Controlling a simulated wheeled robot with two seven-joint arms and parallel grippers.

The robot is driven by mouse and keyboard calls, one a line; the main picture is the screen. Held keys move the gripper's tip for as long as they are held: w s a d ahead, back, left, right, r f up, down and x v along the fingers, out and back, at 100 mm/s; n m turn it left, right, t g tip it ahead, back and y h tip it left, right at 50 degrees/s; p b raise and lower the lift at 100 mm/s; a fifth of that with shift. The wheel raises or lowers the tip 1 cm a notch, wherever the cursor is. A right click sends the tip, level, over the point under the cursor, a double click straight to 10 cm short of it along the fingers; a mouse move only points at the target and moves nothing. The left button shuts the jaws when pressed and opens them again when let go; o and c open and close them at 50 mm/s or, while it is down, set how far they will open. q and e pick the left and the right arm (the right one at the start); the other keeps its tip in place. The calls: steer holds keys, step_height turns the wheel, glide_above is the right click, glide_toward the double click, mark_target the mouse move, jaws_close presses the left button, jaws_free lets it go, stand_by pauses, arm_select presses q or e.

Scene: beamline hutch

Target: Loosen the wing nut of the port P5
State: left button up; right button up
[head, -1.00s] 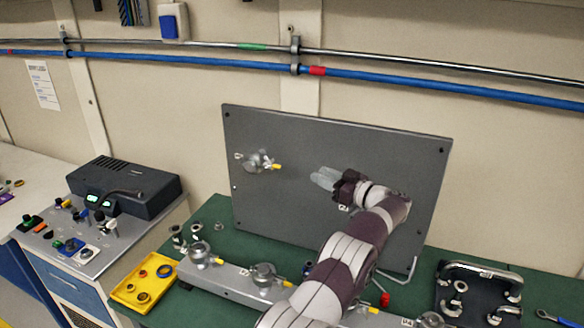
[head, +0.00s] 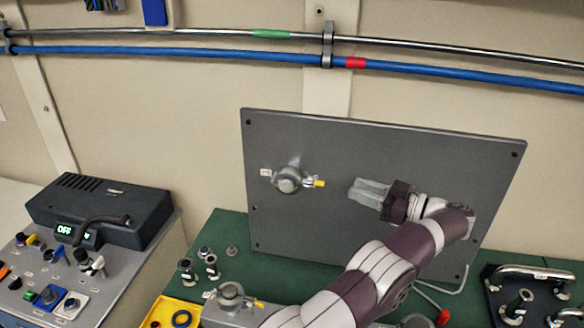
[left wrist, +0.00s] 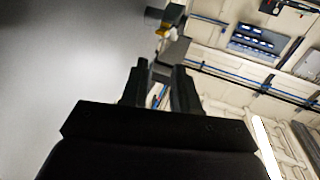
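A grey upright panel (head: 310,135) carries one round metal port (head: 289,178) with a clamp. A yellow wing nut (head: 318,183) sits on the clamp's right side. A small tag (head: 266,172) is left of the port; its text is too small to read. My left gripper (head: 354,189) is in front of the panel, a short way right of the wing nut and apart from it, fingers pointing left. In the left wrist view its fingers (left wrist: 162,68) are spread with nothing between them, and the yellow wing nut (left wrist: 163,31) shows beyond them. My right gripper is not in view.
More clamped ports, one at the front left (head: 230,295), line the green bench below my arm. A grey control box (head: 100,208) stands left and a yellow tray (head: 160,312) front left. A dark tray of metal fittings (head: 530,290) is at the right.

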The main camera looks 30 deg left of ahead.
mark_target(319, 184)
arm_select(q)
steer(key=shift+g, duration=0.3)
steer(key=a+p, duration=0.2)
steer(key=a, duration=0.1)
steer(key=a+p, duration=0.2)
steer(key=a, duration=0.2)
steer(key=a+p, duration=0.2)
steer(key=a, duration=0.2)
steer(key=shift+r+p, duration=0.3)
steer(key=shift+p, duration=0.05)
steer(key=shift+d+f, duration=0.1)
steer(key=shift+d, duration=0.05)
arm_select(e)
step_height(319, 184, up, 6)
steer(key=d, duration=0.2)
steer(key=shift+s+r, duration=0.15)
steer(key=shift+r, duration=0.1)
arm_select(q)
steer(key=shift+a, duration=0.2)
jaws_close()
steer(key=shift+f, duration=0.1)
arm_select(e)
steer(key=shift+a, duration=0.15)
